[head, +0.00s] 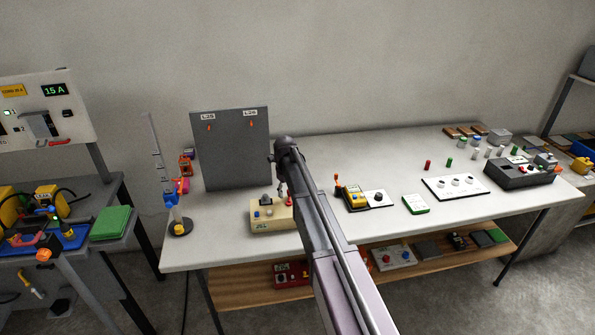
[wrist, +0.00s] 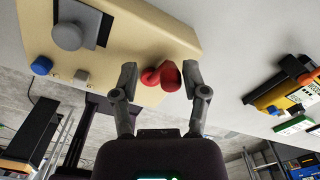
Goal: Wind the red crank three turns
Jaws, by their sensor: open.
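The red crank (wrist: 164,75) is on a cream box (wrist: 130,50), near one edge of its top face. In the head view it is a small red spot (head: 289,202) at the right end of the cream box (head: 276,224). My gripper (wrist: 161,78) is open, with one finger on each side of the crank and a gap visible at each side. In the head view my gripper (head: 283,190) is just above the crank, partly hidden by my own arm.
The cream box also carries a grey knob (wrist: 67,37) and a blue button (wrist: 42,65). A yellow and black device (head: 353,197) stands right of it on the white table (head: 225,222). A grey panel (head: 230,155) stands behind.

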